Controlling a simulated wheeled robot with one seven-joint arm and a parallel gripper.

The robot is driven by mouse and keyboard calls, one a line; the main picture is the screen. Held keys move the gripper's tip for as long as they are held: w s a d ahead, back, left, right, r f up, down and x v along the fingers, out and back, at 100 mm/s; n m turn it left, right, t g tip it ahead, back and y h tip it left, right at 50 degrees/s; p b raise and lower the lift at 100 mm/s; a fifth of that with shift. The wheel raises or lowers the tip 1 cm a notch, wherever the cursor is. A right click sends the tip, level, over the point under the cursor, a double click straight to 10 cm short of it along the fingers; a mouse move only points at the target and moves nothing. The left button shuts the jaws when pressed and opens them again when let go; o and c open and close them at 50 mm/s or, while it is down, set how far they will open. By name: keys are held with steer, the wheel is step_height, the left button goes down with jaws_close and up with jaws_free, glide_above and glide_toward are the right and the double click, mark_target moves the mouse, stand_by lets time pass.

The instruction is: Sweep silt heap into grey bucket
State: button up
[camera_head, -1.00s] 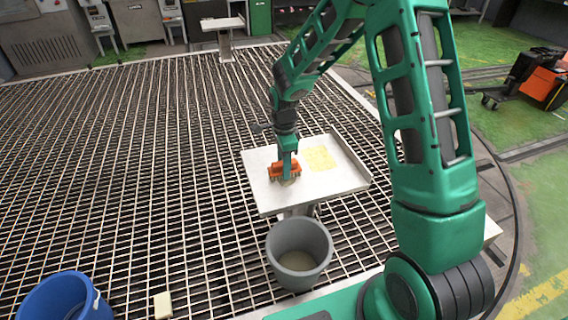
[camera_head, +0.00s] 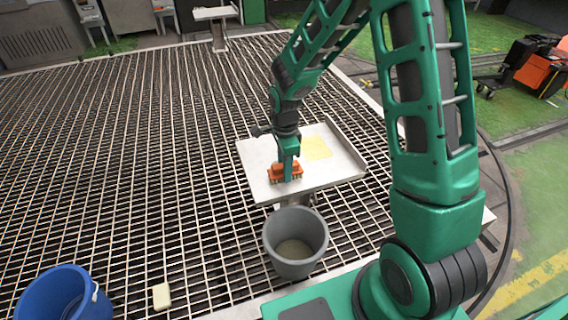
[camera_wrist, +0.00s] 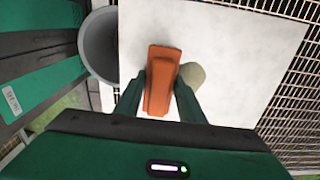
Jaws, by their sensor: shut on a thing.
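My gripper (camera_head: 288,160) is shut on an orange brush (camera_head: 285,172), bristles down, over the left front part of a pale tray (camera_head: 325,177). The brush (camera_wrist: 162,78) also shows between the fingers in the wrist view. The silt heap (camera_wrist: 192,74) is a small beige mound on the tray just right of the brush there, partly covered by it. In the head view I cannot make the heap out behind the brush. The grey bucket (camera_head: 297,266) stands open below the tray's front edge. It shows at the left in the wrist view (camera_wrist: 88,48). Its inside bottom looks beige-grey.
The tray has a raised rim at the back and right. A blue bucket (camera_head: 62,296) and a small cream block (camera_head: 161,296) are at the lower left on the slatted floor (camera_head: 130,180).

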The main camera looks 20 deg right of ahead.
steer(key=shift+s+f, duration=0.1)
steer(key=shift+s, duration=0.75)
steer(key=shift+w+r, duration=0.1)
steer(key=shift+r, duration=0.95)
steer(key=shift+r, duration=3)
